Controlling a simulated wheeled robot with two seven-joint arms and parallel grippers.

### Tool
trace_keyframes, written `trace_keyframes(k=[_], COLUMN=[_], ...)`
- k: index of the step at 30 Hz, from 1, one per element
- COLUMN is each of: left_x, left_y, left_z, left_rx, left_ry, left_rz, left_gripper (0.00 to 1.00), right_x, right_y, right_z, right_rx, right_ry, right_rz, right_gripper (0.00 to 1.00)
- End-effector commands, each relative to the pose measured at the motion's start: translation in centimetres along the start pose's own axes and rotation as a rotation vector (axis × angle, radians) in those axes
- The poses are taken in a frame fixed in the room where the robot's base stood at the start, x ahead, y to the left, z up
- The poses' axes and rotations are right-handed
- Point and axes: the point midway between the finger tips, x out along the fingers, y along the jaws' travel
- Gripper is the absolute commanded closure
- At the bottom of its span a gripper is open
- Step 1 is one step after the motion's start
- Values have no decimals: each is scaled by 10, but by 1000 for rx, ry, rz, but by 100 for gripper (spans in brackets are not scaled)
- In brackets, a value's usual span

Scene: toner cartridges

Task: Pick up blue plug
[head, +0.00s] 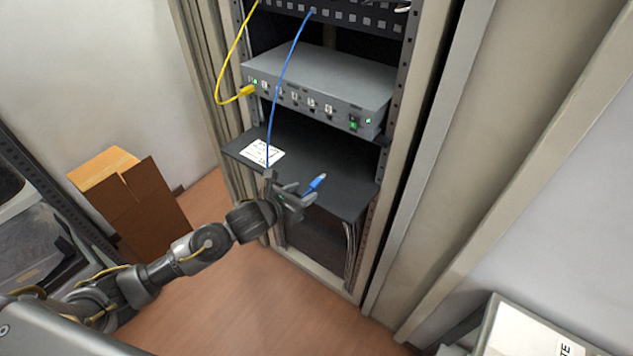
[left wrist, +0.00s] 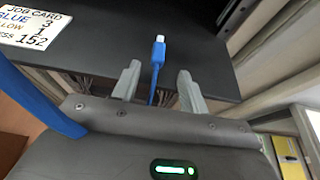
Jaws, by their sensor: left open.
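The blue plug (head: 316,183) lies at the front part of the black shelf (head: 330,160) in the rack. In the left wrist view the plug (left wrist: 158,52) has a pale tip pointing away from me. My left gripper (head: 297,193) is open at the shelf's front edge. In the left wrist view its two fingers (left wrist: 156,84) stand on either side of the plug's blue cable, apart from it, with the plug just ahead. The blue cable (head: 283,75) hangs down from the upper panel and passes behind my gripper. My right gripper is not in view.
A job card (head: 262,152) lies on the shelf's left side. Above it sits a grey switch box (head: 318,85) with a yellow cable (head: 222,70) plugged in at its left. A cardboard box (head: 140,205) stands on the floor at left. Rack posts flank the shelf.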

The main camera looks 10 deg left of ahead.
Motion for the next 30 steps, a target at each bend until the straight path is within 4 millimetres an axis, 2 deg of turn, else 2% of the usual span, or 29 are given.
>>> trace_keyframes(k=[6,10,20,30], left_x=[27,42,49,48], left_y=[4,4,4,4], left_z=[8,6,4,4], left_rx=[-3,-3,-1,-1], left_ry=[1,0,-1,0], left_rz=[1,0,0,0], left_gripper=[56,56,56,100], right_x=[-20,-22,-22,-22], right_y=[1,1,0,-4], right_z=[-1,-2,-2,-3], right_rx=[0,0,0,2], right_ry=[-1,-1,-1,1], right_rz=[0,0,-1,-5], right_gripper=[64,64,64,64])
